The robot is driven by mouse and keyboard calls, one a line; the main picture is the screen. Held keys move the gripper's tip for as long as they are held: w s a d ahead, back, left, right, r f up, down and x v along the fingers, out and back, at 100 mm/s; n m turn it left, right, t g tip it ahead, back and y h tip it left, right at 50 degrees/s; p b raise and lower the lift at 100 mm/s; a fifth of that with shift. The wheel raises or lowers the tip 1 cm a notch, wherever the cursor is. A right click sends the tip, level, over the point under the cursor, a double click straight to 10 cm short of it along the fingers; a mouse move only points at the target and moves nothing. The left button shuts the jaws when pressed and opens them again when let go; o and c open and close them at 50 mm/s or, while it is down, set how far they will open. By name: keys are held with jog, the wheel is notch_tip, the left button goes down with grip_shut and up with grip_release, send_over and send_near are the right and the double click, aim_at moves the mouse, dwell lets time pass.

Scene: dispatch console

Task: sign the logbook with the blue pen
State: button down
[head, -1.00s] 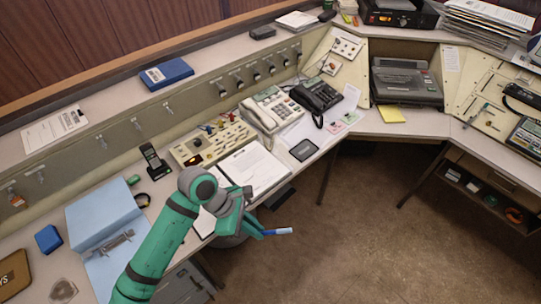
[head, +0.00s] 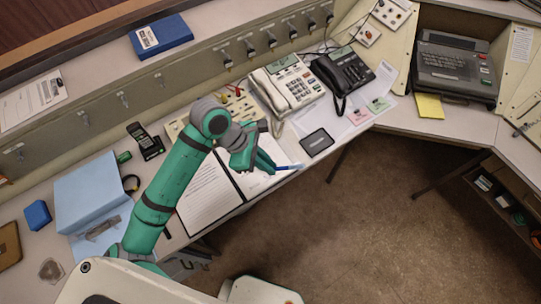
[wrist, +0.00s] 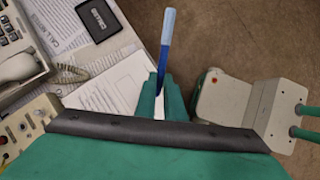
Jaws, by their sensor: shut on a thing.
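My gripper (head: 270,168) is shut on the blue pen (head: 290,167), which sticks out to the right past the fingertips. In the wrist view the blue pen (wrist: 164,45) stands up from between the green fingers (wrist: 160,100), its light blue end pointing away. The logbook (head: 212,192) lies open on the desk under my arm, with lined writing on its left page. My arm and gripper hide part of its right page. The pen is over the right page's edge; I cannot tell its height above the paper.
A beige phone (head: 290,88), a black phone (head: 343,70) and a dark square pad (head: 317,142) are behind and right of the logbook. A blue binder (head: 92,195) and a handset (head: 145,141) are left. Open floor (head: 340,240) lies in front.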

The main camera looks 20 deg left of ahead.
jog(key=shift+d+f, duration=0.1)
jog(key=shift+f, duration=0.2)
jog(key=shift+s+d+f, duration=0.1)
jog(key=shift+s+f, duration=0.15)
jog(key=shift+f, duration=2.1)
jog(key=shift+f, duration=0.4)
jog(key=shift+w, duration=0.2)
jog(key=shift+w+d, duration=0.15)
jog(key=shift+w, duration=0.2)
jog(key=shift+w, duration=0.15)
jog(key=shift+w+d, duration=0.15)
jog(key=shift+w, duration=0.25)
jog(key=shift+d, duration=0.15)
